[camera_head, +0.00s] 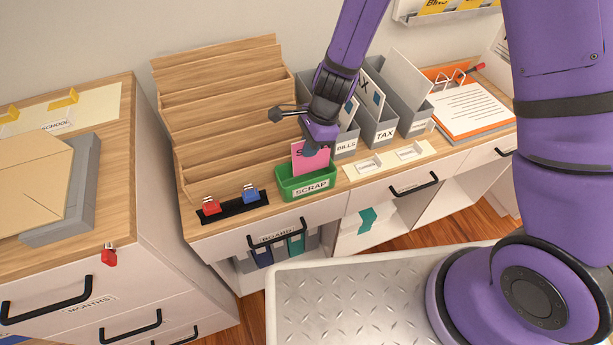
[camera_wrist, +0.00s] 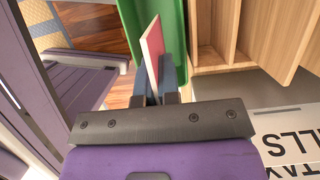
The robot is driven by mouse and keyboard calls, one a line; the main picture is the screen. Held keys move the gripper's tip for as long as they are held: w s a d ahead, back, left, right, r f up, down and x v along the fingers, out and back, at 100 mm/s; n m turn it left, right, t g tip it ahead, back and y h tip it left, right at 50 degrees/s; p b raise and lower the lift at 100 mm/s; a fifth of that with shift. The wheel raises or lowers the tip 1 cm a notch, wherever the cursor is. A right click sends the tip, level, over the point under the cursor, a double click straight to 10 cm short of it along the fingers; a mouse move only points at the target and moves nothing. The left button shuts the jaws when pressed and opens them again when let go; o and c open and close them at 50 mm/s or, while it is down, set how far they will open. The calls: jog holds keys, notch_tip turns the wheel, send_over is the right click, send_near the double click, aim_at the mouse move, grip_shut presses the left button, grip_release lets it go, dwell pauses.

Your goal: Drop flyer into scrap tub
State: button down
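The pink flyer (camera_head: 311,159) stands upright at the green scrap tub (camera_head: 308,188), with its lower edge hidden behind the tub's front wall. My gripper (camera_head: 318,143) is above the tub, at the flyer's top edge. In the wrist view, my gripper's fingers (camera_wrist: 158,88) are on both sides of the flyer (camera_wrist: 153,48), closed on it. The flyer shows nearly edge-on there, against the green tub (camera_wrist: 172,18). How deep its lower edge sits in the tub cannot be told.
A stepped wooden rack (camera_head: 220,100) stands behind and left of the tub. Grey file boxes (camera_head: 376,133) labelled bills and tax stand to the right. Red and blue clips (camera_head: 250,193) sit on a black strip at left. A clipboard (camera_head: 472,108) lies far right.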

jog(key=shift+f, duration=1.4)
jog(key=c, duration=1.3)
grip_release()
jog(key=shift+o, duration=0.2)
jog(key=shift+r, duration=0.1)
jog(key=v, duration=1)
jog(key=shift+d+r, duration=0.15)
jog(key=shift+r, duration=0.15)
